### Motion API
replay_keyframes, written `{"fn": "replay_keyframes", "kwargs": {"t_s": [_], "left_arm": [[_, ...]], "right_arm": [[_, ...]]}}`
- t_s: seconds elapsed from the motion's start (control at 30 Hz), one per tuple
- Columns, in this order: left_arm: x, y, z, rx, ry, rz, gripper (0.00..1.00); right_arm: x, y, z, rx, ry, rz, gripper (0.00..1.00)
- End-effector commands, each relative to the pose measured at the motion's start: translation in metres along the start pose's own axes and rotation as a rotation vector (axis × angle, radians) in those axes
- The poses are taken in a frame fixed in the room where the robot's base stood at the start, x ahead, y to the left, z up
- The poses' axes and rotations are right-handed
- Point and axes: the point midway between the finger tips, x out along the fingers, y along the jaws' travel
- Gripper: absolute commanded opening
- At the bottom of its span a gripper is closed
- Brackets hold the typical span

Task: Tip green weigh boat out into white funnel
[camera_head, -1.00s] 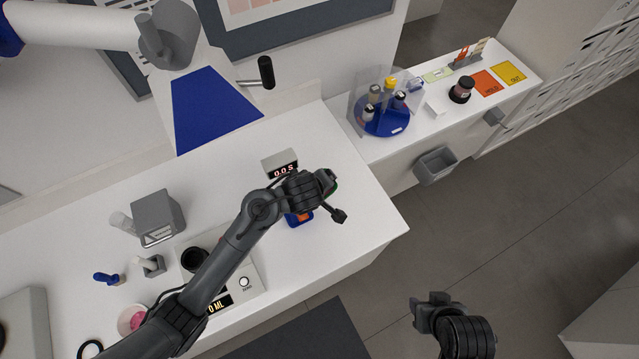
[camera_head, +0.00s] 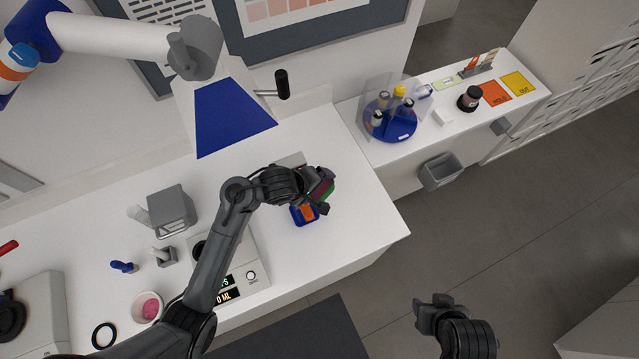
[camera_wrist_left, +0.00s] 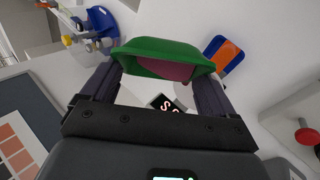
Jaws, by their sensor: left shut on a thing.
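My left gripper (camera_head: 319,197) is shut on the green weigh boat (camera_head: 329,190), which shows at the far end of my left arm, above the white bench. In the left wrist view the green weigh boat (camera_wrist_left: 150,48) spans between the two fingers, with dark pink powder (camera_wrist_left: 165,69) in it. I cannot make out a white funnel for certain in either view. My right gripper (camera_head: 437,312) hangs over the floor at the lower right; its jaws are too unclear to read.
A blue-and-orange tray (camera_head: 305,213) lies close by the boat. A balance display (camera_wrist_left: 163,103) shows behind the gripper. A grey box (camera_head: 172,212), a pink-filled bowl (camera_head: 147,307) and a blue carousel (camera_head: 390,125) stand further off. The bench's right end is clear.

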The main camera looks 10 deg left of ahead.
Motion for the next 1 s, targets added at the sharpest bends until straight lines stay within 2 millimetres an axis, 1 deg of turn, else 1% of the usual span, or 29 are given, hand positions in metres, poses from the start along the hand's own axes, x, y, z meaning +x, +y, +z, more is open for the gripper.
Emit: {"fn": "replay_keyframes", "kwargs": {"t_s": [0.07, 0.53, 1.0], "left_arm": [[-0.003, 0.0, -0.004, -0.031, -0.039, 0.028, 0.49], [-0.012, -0.008, -0.024, -0.194, -0.273, 0.195, 0.49], [-0.016, -0.019, -0.042, -0.345, -0.49, 0.348, 0.49]], "right_arm": [[-0.004, 0.0, -0.001, 0.001, 0.0, -0.001, 0.43], [-0.002, -0.002, -0.001, 0.009, 0.001, -0.007, 0.43], [-0.002, -0.002, -0.001, 0.006, 0.0, -0.005, 0.43]]}}
